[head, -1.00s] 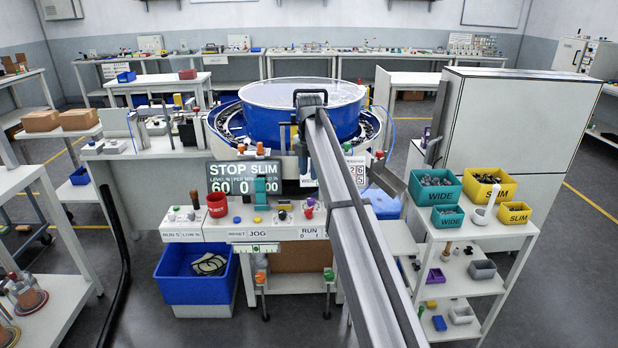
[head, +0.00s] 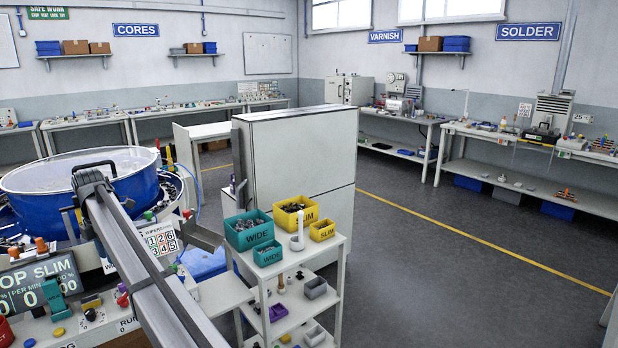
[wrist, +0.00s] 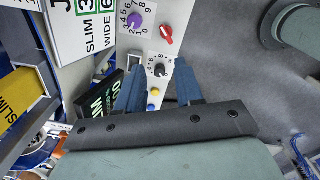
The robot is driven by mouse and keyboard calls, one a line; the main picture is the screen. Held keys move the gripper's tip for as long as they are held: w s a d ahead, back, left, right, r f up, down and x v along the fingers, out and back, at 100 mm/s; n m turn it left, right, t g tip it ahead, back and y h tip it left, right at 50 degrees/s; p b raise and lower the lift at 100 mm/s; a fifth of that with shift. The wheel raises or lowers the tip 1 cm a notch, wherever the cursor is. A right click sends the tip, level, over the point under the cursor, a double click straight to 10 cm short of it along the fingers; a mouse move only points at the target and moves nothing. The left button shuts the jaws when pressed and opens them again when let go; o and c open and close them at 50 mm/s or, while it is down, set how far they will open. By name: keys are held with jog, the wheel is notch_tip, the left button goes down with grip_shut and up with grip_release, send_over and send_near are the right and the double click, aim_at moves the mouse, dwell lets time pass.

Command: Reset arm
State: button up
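My gripper (wrist: 158,88) shows in the wrist view as two blue-grey fingers standing apart, with nothing held between them. A control panel lies beyond the fingers. A purple dial (wrist: 135,20) and a red knob (wrist: 167,35) are farther up. Whether the fingers touch the panel cannot be told. In the head view I cannot make out the gripper's fingers. A long grey beam (head: 145,265) runs from the bottom edge to the bowl.
A blue bowl feeder (head: 95,195) stands at the left. A trolley (head: 325,258) carries teal bins (head: 247,236) and yellow bins (head: 292,219). A tall white cabinet (head: 295,150) stands behind it. The floor (head: 440,270) at the right is clear.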

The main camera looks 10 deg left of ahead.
jog(key=s+d+f+m, duration=0.3)
jog(key=d+f+m, duration=0.5)
jog(key=d+f, duration=0.65)
jog(key=s+d+f+m, duration=0.4)
jog(key=d+f+m, duration=0.4)
jog(key=d+f, duration=0.65)
jog(key=s+d+f+m, duration=0.3)
jog(key=d+f+m, duration=0.5)
jog(key=d+f, duration=0.6)
jog(key=s+d+f+m+g, duration=0.2)
jog(key=s+d+f, duration=0.4)
jog(key=s+d, duration=0.3)
jog(key=s+d+f+m+g, duration=0.2)
jog(key=s+d+f, duration=0.4)
jog(key=s+d, duration=0.4)
jog(key=s+d+f+m+g, duration=0.3)
jog(key=s+d+f, duration=0.4)
jog(key=d, duration=1.1)
jog(key=s, duration=0.3)
jog(key=shift+s+d+m, duration=0.15)
jog(key=shift+s+m, duration=0.1)
jog(key=shift+m, duration=0.05)
